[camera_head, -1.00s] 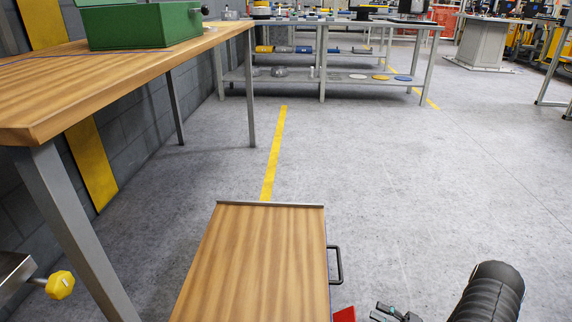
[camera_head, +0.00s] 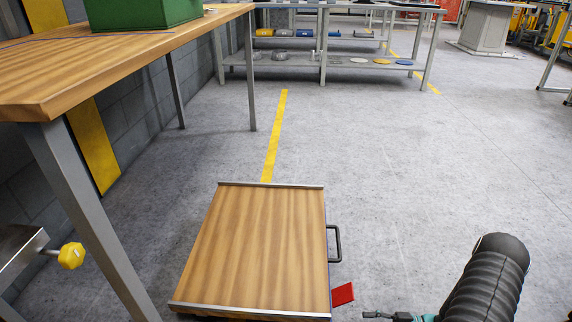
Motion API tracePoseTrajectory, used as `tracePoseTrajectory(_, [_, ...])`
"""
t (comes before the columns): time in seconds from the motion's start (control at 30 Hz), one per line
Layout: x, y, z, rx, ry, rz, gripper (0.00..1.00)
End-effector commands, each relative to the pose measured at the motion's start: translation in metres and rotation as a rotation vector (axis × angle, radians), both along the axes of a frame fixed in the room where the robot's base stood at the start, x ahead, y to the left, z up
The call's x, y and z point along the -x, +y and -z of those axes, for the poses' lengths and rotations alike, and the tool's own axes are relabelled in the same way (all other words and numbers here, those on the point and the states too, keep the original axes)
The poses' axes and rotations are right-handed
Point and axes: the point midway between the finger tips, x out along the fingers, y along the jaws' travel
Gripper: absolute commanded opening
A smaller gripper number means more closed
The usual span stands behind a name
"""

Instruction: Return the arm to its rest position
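My arm shows as a black ribbed sleeve (camera_head: 487,280) at the lower right. Part of my gripper (camera_head: 390,317) shows at the bottom edge, to the left of the sleeve, as a small dark and teal piece. Most of it is cut off, so its fingers' opening cannot be made out. It appears to the right of the wooden-topped cart, apart from it in the picture.
The cart (camera_head: 250,250) has metal end rims, a black side handle (camera_head: 336,243) and a red piece (camera_head: 343,294). A wooden workbench (camera_head: 110,65) with a green box (camera_head: 145,12) stands left. A yellow knob (camera_head: 71,256) is at lower left. Open floor lies right.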

Motion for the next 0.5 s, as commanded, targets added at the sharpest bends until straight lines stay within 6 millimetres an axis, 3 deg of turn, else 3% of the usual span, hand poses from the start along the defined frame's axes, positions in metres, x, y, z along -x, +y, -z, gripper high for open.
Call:
tracePoseTrajectory(0.27, [0.021,0.001,-0.056,0.187,0.164,-0.183,0.41])
tracePoseTrajectory(0.5, [0.035,-0.001,-0.120,0.421,0.237,-0.319,0.41])
